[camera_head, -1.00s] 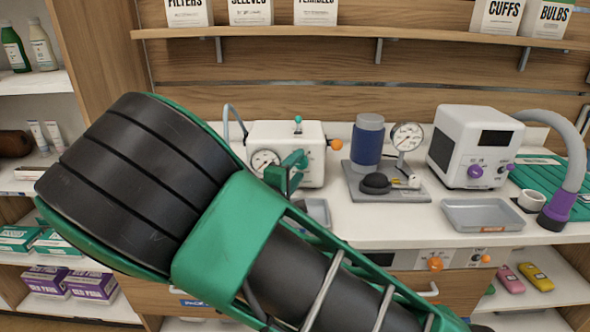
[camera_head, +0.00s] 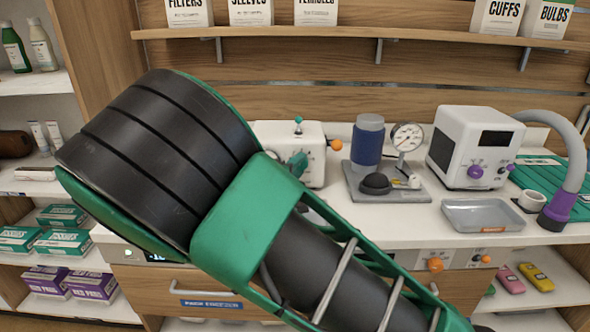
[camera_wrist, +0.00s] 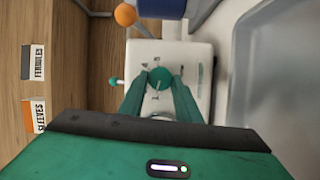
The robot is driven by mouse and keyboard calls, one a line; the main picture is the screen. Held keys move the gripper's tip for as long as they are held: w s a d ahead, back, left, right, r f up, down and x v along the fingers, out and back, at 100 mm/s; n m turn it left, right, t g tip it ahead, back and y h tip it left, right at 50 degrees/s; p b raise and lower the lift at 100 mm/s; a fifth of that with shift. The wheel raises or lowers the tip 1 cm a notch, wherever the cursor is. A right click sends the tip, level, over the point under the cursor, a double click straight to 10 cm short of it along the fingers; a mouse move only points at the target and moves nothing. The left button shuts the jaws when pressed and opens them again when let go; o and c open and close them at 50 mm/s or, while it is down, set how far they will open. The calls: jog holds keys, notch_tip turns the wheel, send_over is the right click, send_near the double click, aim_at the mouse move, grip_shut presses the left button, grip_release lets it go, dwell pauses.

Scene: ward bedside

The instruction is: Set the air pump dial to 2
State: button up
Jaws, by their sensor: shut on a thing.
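A white box-shaped unit (camera_head: 316,143) stands at the back of the counter, with a green toggle on top and an orange knob at its right side. In the wrist view, its face (camera_wrist: 190,52) carries a round green dial (camera_wrist: 160,73) with small dark marks around it, too small to read surely. My gripper (camera_wrist: 160,86) has its two green fingers shut on the dial, one on each side. In the head view, green parts at the unit's front (camera_head: 297,164) show past my arm, which hides the unit's left and lower front.
A blue cylinder with a gauge (camera_head: 407,137) stands on a grey base to the right. Beyond are a white machine with a purple knob (camera_head: 475,171), a grey tray (camera_head: 483,215) and a thick grey hose (camera_head: 571,160). A shelf (camera_head: 350,33) runs above.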

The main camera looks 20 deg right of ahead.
jog(key=shift+s+r+m+g+y, duration=0.1)
jog(key=shift+m+g+y, duration=0.35)
jog(key=shift+m, duration=0.9)
jog(key=shift+m+g+y, duration=0.15)
jog(key=shift+m+y, duration=0.6)
jog(key=shift+m, duration=0.6)
jog(key=o, duration=1.1)
jog(key=shift+d, duration=0.1)
jog(key=shift+c, duration=0.2)
jog(key=shift+r, duration=0.1)
jog(key=v, duration=1)
jog(key=shift+s, duration=0.25)
